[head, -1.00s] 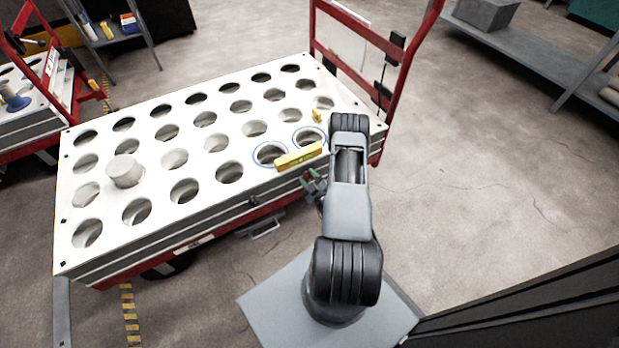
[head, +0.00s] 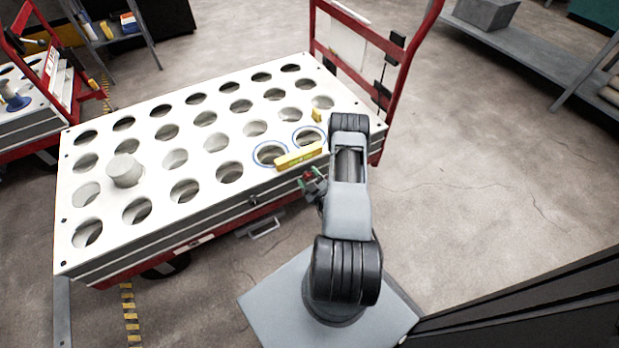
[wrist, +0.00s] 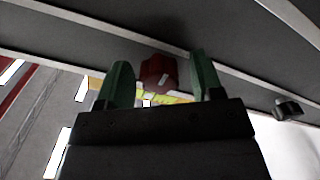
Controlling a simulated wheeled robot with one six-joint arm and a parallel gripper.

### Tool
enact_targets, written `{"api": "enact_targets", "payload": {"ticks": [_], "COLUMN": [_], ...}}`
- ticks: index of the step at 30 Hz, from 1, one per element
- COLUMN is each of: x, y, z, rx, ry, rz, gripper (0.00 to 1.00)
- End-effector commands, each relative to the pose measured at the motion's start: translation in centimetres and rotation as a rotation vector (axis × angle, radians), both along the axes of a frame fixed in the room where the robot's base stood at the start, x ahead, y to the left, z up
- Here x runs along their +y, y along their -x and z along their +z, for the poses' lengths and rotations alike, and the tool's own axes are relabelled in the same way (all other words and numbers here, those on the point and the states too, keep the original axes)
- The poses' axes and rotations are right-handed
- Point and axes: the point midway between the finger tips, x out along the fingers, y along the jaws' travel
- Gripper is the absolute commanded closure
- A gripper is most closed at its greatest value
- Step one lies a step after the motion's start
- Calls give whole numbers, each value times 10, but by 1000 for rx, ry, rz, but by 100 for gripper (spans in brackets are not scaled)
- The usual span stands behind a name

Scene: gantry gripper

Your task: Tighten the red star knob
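The red star knob (wrist: 158,76) shows in the wrist view on the side of the plate stack, between my fingertips. A bit of the knob (head: 308,176) also shows in the head view, mostly hidden by my gripper (head: 314,184). My gripper (wrist: 160,82) is open, with one green fingertip on each side of the knob. A gap shows between each fingertip and the knob. I cannot tell how deep the knob sits between the fingers.
A white plate (head: 215,110) with rows of round holes tops the red cart. A yellow bar (head: 298,157) lies at its near edge, and a pale cylinder (head: 124,170) stands at left. A black knob (head: 253,200) sticks out of the plate's side. Floor at right is clear.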

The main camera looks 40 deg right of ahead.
Motion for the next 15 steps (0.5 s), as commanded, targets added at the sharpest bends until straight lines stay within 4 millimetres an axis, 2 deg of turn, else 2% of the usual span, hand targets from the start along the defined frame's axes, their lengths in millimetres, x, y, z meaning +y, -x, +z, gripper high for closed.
{"api": "enact_targets", "payload": {"ticks": [10,15], "x": [0,2], "y": [3,24], "z": [1,2], "rx": [0,2], "ry": [2,-1], "rz": [-1,-5], "gripper": [35,35]}}
